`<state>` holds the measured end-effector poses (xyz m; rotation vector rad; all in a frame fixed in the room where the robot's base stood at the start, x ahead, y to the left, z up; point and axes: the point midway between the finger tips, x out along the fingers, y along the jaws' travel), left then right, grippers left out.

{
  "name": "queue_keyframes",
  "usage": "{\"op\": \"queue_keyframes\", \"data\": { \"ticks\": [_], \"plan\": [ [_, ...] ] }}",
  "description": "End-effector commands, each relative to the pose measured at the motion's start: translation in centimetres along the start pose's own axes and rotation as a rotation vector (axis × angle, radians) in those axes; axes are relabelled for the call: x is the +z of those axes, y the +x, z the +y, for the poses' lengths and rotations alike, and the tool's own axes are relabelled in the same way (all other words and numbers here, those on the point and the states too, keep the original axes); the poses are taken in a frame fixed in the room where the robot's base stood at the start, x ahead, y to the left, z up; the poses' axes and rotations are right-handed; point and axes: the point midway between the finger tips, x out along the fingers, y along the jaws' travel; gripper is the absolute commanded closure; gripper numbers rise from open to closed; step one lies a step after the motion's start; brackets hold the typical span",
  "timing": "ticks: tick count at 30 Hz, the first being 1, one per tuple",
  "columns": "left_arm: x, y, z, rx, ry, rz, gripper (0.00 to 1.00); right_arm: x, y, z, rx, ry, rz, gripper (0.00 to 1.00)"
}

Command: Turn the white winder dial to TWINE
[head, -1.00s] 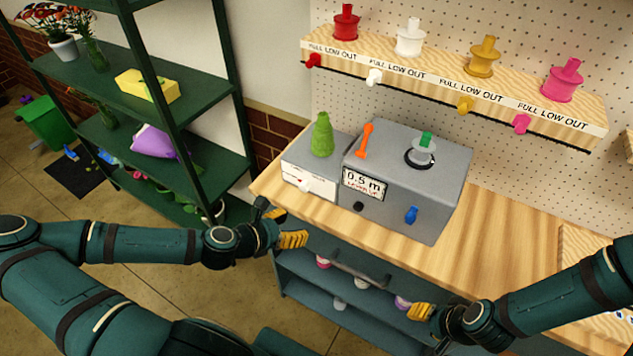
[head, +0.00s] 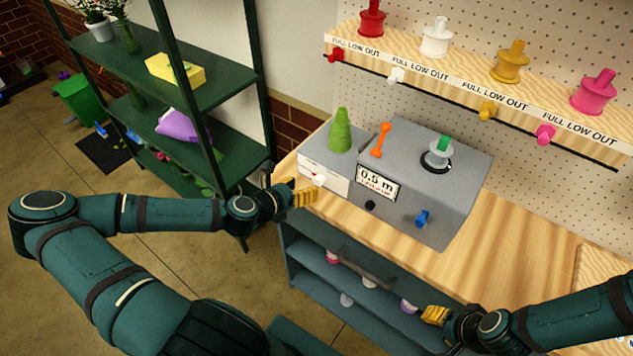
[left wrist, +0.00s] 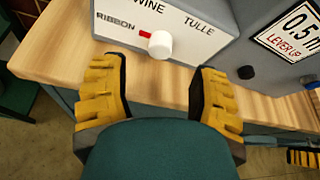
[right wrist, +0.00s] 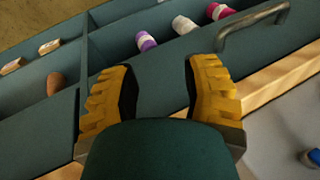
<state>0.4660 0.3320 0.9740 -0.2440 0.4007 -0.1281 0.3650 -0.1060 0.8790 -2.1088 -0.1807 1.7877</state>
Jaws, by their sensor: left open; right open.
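The white winder dial (left wrist: 160,44) is a small round knob on the front of a white-faced box (head: 324,176). In the left wrist view its red pointer (left wrist: 145,34) points left, toward RIBBON. TWINE, partly cut off, is above and TULLE is to the right. My left gripper (head: 300,194) is open and empty, just in front of the box; in the left wrist view (left wrist: 160,88) the dial lies beyond and between its fingertips, apart from them. My right gripper (head: 436,315) is open and empty near the shelves under the bench.
A green cone (head: 340,131) stands on the box. Beside it is a grey machine (head: 440,190) with an orange lever (head: 380,139), a blue knob (head: 422,218) and a 0.5 m display (head: 377,183). A drawer-like handle (right wrist: 252,28) and spools lie near my right gripper.

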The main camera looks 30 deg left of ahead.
Motion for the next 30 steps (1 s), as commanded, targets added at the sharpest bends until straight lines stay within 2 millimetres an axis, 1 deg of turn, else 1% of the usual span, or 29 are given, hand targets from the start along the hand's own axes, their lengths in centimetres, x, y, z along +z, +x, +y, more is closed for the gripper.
{"op": "queue_keyframes", "data": {
  "ticks": [1, 6, 12, 16, 24, 25, 26, 27, 30],
  "plan": [
    [0.0, 1.0, -0.1, -0.004, 0.002, 0.0, 0.39, 0.0, 0.1, 0.0, 0.0, 0.0, 0.0, 0.53],
    [0.0, 3.6, -0.1, -0.002, 0.002, 0.0, 0.39, 0.0, 0.3, 0.1, 0.001, 0.0, 0.0, 0.53],
    [0.0, 5.7, 0.0, -0.001, 0.002, 0.0, 0.39, 0.0, 0.3, 0.1, 0.001, 0.0, 0.0, 0.53],
    [0.0, 6.2, -0.1, -0.001, 0.001, 0.0, 0.39, 0.0, 0.3, 0.1, 0.001, 0.0, 0.0, 0.53],
    [0.0, 6.3, -0.1, 0.0, 0.001, 0.0, 0.39, 0.1, 0.3, 0.1, 0.001, 0.0, 0.0, 0.53],
    [0.0, 6.3, -0.1, 0.0, 0.001, 0.0, 0.44, 0.1, 0.3, 0.1, 0.001, 0.0, 0.0, 0.53],
    [0.0, 6.3, -0.1, 0.0, 0.001, 0.0, 0.55, 0.1, 0.3, 0.1, 0.001, 0.0, 0.0, 0.53],
    [0.0, 6.3, -0.1, 0.0, 0.001, 0.0, 0.69, 0.1, 0.3, 0.1, 0.001, 0.0, 0.0, 0.53],
    [0.0, 6.3, -0.1, -0.001, 0.001, 0.0, 1.0, 0.1, 0.3, 0.1, 0.001, 0.0, 0.0, 0.53]
  ]
}}
